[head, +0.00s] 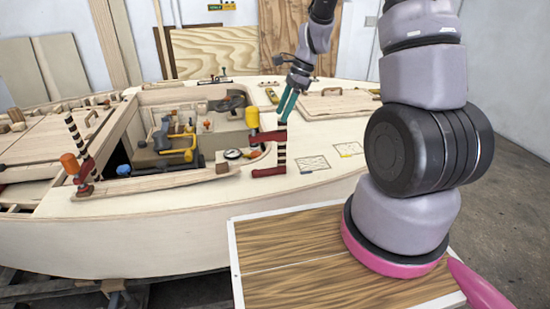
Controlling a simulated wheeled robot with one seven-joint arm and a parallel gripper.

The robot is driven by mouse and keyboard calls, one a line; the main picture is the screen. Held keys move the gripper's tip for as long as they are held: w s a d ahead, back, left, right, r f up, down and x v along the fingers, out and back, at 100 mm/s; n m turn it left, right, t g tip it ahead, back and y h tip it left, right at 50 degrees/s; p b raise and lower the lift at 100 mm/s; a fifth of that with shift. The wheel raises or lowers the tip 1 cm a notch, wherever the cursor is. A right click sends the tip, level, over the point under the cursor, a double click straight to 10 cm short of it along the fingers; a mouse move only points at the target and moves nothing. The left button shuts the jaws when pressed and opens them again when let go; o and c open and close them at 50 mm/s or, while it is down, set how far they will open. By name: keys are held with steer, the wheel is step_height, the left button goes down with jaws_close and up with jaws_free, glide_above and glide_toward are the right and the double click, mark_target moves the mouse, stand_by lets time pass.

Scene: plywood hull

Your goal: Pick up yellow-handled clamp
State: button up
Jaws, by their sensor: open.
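The yellow-handled clamp (252,118) stands upright at the right corner of the hull's cockpit opening. Its dark striped bar and red jaws show below the yellow handle, with the lower red jaw in front of the hull's top edge. My gripper (285,116) points down with teal fingers. The fingertips are just above and right of the clamp's handle, by the top of its bar. The gripper is open. From this angle the fingers overlap in view, and I cannot tell whether they touch or straddle the bar.
A second clamp with an orange handle (70,163) stands on the hull's left side. The open cockpit (145,158) holds several tools. A wooden hatch with a handle (335,104) lies right of my gripper. A wood-topped table (290,270) is in the foreground.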

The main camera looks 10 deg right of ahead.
mark_target(274, 133)
steer(key=x, duration=0.8)
steer(key=shift+w+f, duration=0.1)
steer(key=shift+f, duration=0.05)
jaws_close()
stand_by(1.2)
